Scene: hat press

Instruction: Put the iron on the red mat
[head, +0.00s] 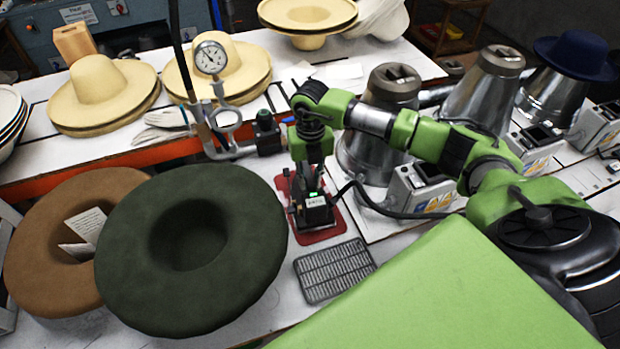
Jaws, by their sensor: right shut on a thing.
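The red mat (322,236) lies on the white table right of the dark green hat. My right gripper (314,215) points down over the mat and covers its middle. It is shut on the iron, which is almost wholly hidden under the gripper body. I cannot tell whether the iron touches the mat. My left gripper is not in view.
A grey ribbed metal plate (335,270) lies just in front of the mat. The dark green hat (190,248) and a brown hat (75,240) lie to the left. A pressure gauge (211,57) on pipes stands behind. Metal hat presses (375,145) stand to the right.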

